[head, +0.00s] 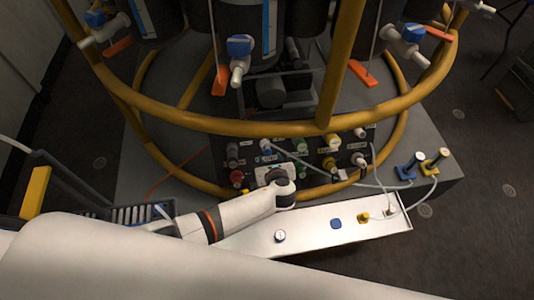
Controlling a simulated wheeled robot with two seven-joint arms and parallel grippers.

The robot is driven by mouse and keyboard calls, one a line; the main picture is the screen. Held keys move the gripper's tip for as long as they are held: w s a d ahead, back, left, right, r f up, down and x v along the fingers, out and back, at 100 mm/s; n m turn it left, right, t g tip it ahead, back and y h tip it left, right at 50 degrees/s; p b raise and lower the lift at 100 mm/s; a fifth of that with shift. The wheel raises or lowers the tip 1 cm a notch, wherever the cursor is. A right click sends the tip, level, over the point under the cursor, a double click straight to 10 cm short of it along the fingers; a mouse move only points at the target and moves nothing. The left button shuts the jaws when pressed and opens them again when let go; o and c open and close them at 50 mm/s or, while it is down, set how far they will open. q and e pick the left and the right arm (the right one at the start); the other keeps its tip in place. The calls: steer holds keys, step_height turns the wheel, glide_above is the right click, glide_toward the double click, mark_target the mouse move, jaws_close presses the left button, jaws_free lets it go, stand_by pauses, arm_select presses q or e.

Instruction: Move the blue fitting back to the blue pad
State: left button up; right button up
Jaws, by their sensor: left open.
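Another blue fitting with a pale top (410,166) stands on the grey base at the right. My left gripper (274,171) is open, close to the panel, with its fingers partly hidden by my wrist. Nothing shows held in it. My right gripper is not in view.
A yellow fitting (437,160) stands on the grey base. Pale hoses cross the panel's right side. A yellow ring rail (270,128) curves above the panel.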

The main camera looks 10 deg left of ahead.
mark_target(268, 154)
arm_select(q)
steer(key=b+x, duration=0.1)
steer(key=x, duration=0.3)
steer(key=shift+f+b, duration=0.1)
steer(key=shift+b, duration=0.3)
steer(key=shift+b+x, duration=0.4)
steer(key=shift+x, duration=0.35)
steer(key=shift+w, duration=0.1)
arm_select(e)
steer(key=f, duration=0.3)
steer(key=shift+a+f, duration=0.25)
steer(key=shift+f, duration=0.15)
arm_select(q)
steer(key=shift+p, duration=0.45)
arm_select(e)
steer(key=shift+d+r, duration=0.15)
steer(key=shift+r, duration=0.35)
arm_select(q)
steer(key=shift+c, duration=0.4)
jaws_close()
steer(key=shift+d, duration=0.1)
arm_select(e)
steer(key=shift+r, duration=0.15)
